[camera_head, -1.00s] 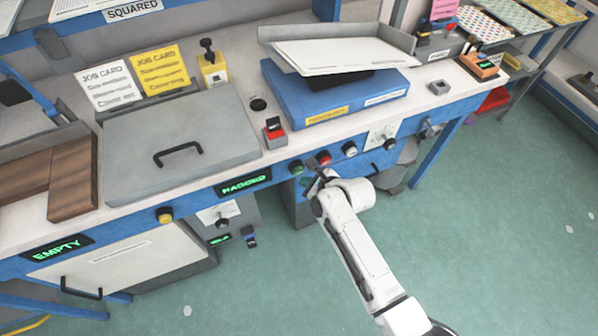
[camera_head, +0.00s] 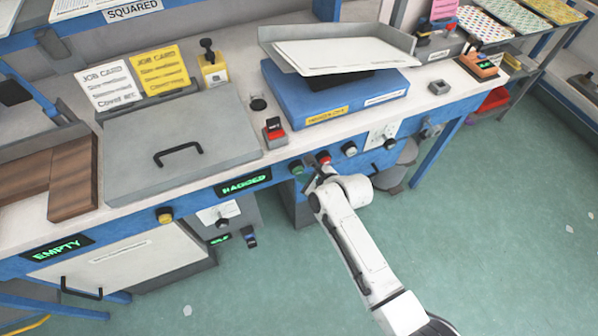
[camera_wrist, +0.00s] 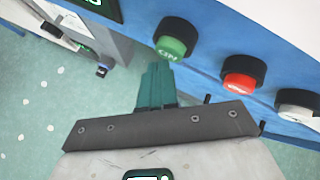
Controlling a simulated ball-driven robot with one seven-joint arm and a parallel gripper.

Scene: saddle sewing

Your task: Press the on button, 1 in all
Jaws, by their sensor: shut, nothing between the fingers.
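The green on button (camera_wrist: 171,47) is a round knob marked "ON" with a black collar, on the blue front rail of the bench. It also shows in the head view (camera_head: 297,167), left of a red button. My gripper (camera_wrist: 157,70) is shut and empty, its teal fingers pointing toward the on button in the wrist view. The fingertips appear just below and very close to the button; I cannot tell whether they touch it. In the head view, my gripper (camera_head: 314,182) is in front of the rail, below and right of the on button.
The red button (camera_wrist: 242,75) and a white button (camera_wrist: 299,103) sit to the right on the same rail. A green-lit display (camera_head: 243,184) is to the left. Open floor (camera_head: 490,240) lies in front of the bench.

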